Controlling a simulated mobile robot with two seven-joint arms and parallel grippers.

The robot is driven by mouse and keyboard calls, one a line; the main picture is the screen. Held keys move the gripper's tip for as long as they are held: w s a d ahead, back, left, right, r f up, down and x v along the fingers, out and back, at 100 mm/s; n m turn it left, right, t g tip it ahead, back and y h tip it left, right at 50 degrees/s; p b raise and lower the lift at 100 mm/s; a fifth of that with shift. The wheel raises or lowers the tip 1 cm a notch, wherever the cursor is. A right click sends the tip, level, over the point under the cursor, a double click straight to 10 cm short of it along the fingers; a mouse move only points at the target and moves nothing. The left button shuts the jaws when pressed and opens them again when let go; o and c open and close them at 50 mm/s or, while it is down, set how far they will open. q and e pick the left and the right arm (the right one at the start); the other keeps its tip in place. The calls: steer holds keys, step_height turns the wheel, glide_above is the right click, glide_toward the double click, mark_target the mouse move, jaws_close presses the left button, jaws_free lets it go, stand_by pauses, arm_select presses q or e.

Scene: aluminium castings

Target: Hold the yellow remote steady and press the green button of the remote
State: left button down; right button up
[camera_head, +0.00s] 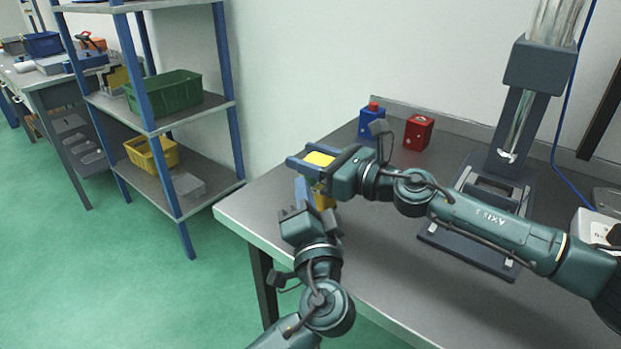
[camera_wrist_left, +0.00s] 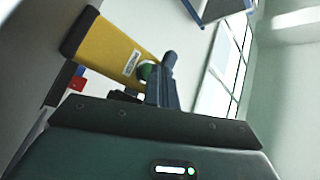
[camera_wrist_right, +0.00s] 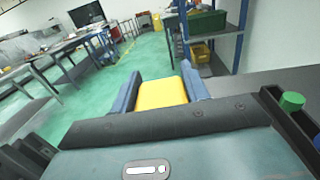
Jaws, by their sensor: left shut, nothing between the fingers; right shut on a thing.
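The yellow remote (camera_head: 319,159) is between the fingers of my right gripper (camera_head: 308,162), which is shut on it above the table's left end. It shows between the blue fingers in the right wrist view (camera_wrist_right: 162,93). In the left wrist view the remote (camera_wrist_left: 112,48) is a long yellow bar with a dark end and a white label. Its green button (camera_wrist_left: 146,71) is partly hidden behind my left fingers. My left gripper (camera_head: 303,187) is shut and empty, just below the remote. Its fingertips are close to the button; I cannot tell whether they touch.
A blue box with a red button (camera_head: 370,121) and a red box (camera_head: 418,133) stand at the table's back. A dark press (camera_head: 510,135) stands to their right. A shelf with a green crate (camera_head: 168,92) is at left. A green cylinder (camera_wrist_right: 292,101) shows at the right wrist view's edge.

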arm_select(q)
steer(key=shift+s+a, duration=0.15)
steer(key=shift+s, duration=0.05)
arm_select(e)
steer(key=shift+w+d+f, duration=0.15)
steer(key=shift+d, duration=0.05)
arm_select(q)
steer(key=shift+s+a+f, duration=0.1)
steer(key=shift+s+a, duration=0.1)
steer(key=shift+s, duration=0.1)
steer(key=shift+s+a, duration=0.6)
steer(key=shift+s, duration=0.35)
steer(key=shift+s+a, duration=0.55)
steer(key=shift+s, duration=0.35)
arm_select(e)
steer(key=shift+w+d, duration=0.1)
